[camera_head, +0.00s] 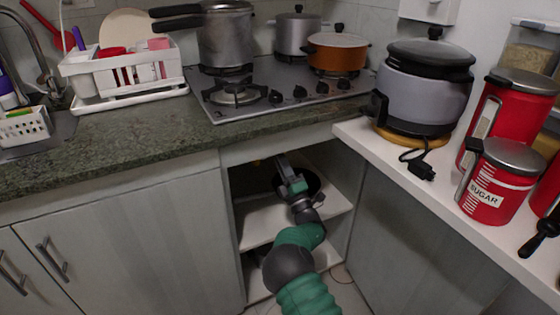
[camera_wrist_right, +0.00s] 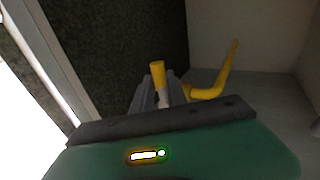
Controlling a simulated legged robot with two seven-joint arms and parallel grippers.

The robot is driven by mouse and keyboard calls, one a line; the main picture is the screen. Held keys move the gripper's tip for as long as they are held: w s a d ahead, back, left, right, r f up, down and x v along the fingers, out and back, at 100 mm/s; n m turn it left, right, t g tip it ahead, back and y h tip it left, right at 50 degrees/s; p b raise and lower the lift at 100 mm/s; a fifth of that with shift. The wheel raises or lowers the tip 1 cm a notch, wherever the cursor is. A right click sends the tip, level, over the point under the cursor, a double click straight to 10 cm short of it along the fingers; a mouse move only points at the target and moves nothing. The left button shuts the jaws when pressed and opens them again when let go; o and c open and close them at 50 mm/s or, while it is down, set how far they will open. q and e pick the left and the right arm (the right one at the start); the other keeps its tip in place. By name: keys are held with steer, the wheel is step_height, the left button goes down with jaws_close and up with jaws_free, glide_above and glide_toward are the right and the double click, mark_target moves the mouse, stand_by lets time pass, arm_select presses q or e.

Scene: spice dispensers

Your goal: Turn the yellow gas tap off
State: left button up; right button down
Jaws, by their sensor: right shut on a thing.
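The yellow gas tap (camera_wrist_right: 158,74) shows in the right wrist view as a short yellow handle standing up between the fingers of my right gripper (camera_wrist_right: 154,97). The gripper is shut on it. A bent yellow pipe (camera_wrist_right: 215,88) runs beside it to the right and upward. In the head view my right gripper (camera_head: 283,164) is inside the open cabinet under the counter, near its top. The tap cannot be made out clearly there. My left gripper is in neither view.
The cabinet has a white shelf (camera_head: 258,224) with a dark round pot (camera_head: 313,184) behind my arm. The green stone counter (camera_head: 120,150) is above, with the gas stove (camera_head: 270,90). A white side shelf (camera_head: 400,160) stands at the right.

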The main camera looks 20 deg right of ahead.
steer(key=shift+a+f, duration=0.1)
steer(key=c, duration=1.3)
jaws_free()
steer(key=shift+c, duration=0.2)
steer(key=p+v, duration=0.3)
steer(key=v, duration=1.3)
steer(key=shift+s+p, duration=0.4)
steer(key=shift+f, duration=0.15)
